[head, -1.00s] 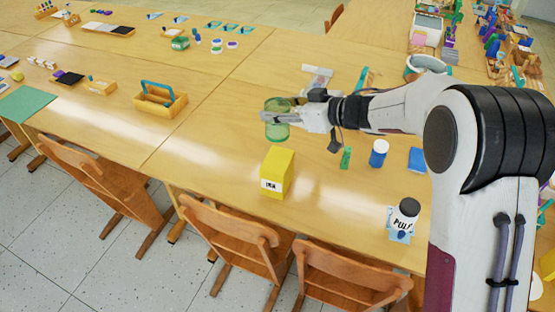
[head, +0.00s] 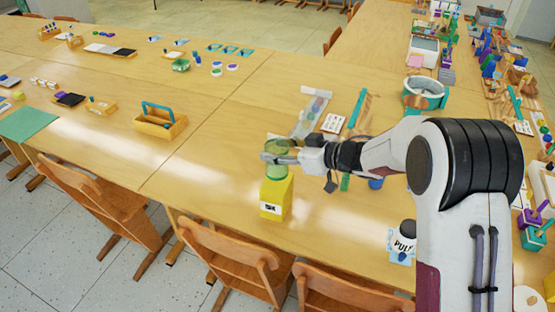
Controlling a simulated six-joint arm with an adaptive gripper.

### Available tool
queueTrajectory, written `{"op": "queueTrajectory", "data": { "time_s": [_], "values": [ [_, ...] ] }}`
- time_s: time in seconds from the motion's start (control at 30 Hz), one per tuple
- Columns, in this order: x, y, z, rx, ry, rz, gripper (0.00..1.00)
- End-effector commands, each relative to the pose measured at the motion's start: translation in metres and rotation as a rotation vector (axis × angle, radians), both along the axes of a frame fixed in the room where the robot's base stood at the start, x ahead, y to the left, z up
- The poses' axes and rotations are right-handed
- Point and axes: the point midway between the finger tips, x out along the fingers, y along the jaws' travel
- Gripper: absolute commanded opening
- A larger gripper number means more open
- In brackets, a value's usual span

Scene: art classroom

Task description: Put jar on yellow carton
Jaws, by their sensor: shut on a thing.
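The jar (head: 277,172) is green and see-through, and it stands upright in my gripper (head: 278,158). My gripper is shut on the jar and comes in from the right. The yellow carton (head: 276,198) stands on the wooden table with a white label low on its front. The jar is right over the carton's top in the head view. I cannot tell whether its base touches the carton, since its lower edge meets the carton's top in the picture.
A white bottle marked PULP (head: 402,241) stands near the table's front right. A yellow caddy with a teal handle (head: 160,122) stands to the left. A teal-banded tub (head: 425,96) stands behind my arm. Wooden chairs (head: 230,250) line the front edge.

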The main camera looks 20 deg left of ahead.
Motion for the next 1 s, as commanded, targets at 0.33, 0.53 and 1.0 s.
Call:
{"op": "queueTrajectory", "data": {
  "time_s": [0.33,0.53,1.0],
  "values": [
    [0.0,0.0,-0.013,-0.002,0.002,0.001,0.17],
    [0.0,0.0,-0.033,-0.001,0.002,0.001,0.17],
    [0.0,0.0,-0.039,0.0,0.0,0.0,0.17]
  ]
}}
